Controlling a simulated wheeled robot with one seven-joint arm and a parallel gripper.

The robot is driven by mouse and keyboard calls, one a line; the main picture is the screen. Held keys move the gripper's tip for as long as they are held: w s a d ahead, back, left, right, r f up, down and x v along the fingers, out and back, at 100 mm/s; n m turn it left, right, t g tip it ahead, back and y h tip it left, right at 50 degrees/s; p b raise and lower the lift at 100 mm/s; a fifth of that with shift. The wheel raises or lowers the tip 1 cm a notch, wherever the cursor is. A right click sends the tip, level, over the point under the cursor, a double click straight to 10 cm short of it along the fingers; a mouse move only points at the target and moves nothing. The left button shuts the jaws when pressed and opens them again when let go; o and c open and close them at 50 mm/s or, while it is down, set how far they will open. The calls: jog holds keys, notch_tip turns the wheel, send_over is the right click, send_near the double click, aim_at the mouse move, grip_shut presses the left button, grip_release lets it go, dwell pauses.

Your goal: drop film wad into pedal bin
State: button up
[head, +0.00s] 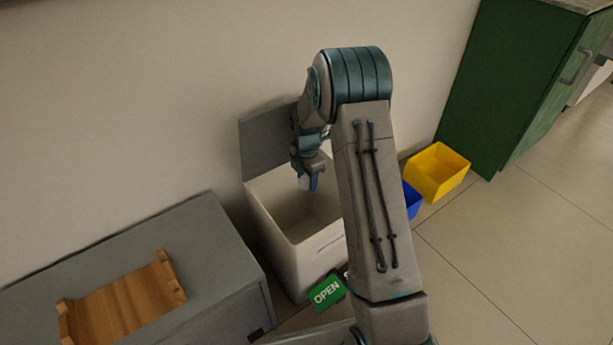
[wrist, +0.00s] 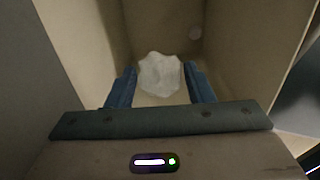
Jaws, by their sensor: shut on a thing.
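The pedal bin (head: 277,226) is a cream box with its grey lid (head: 266,143) raised against the wall. My gripper (head: 308,184) is over the bin's open mouth, pointing down. In the wrist view my gripper (wrist: 160,82) has its blue fingers shut on the film wad (wrist: 160,72), a whitish crumpled lump. The wad shows only as a small pale patch in the head view (head: 304,183). In the wrist view the bin's inner walls (wrist: 240,45) surround the wad. My arm hides the right part of the bin in the head view.
A green OPEN sign (head: 327,292) is at the bin's front foot. A grey cabinet (head: 215,235) with a wooden tray (head: 125,302) stands left. Blue (head: 412,201) and yellow (head: 437,171) bins and a green cabinet (head: 505,85) stand right. The right-hand floor is clear.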

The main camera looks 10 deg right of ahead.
aim_at(307, 176)
jog(key=o, duration=1)
jog(key=shift+r, duration=0.1)
notch_tip(307, 176, up, 7)
jog(key=p, duration=0.3)
jog(key=shift+r, duration=0.2)
jog(key=shift+r, duration=0.1)
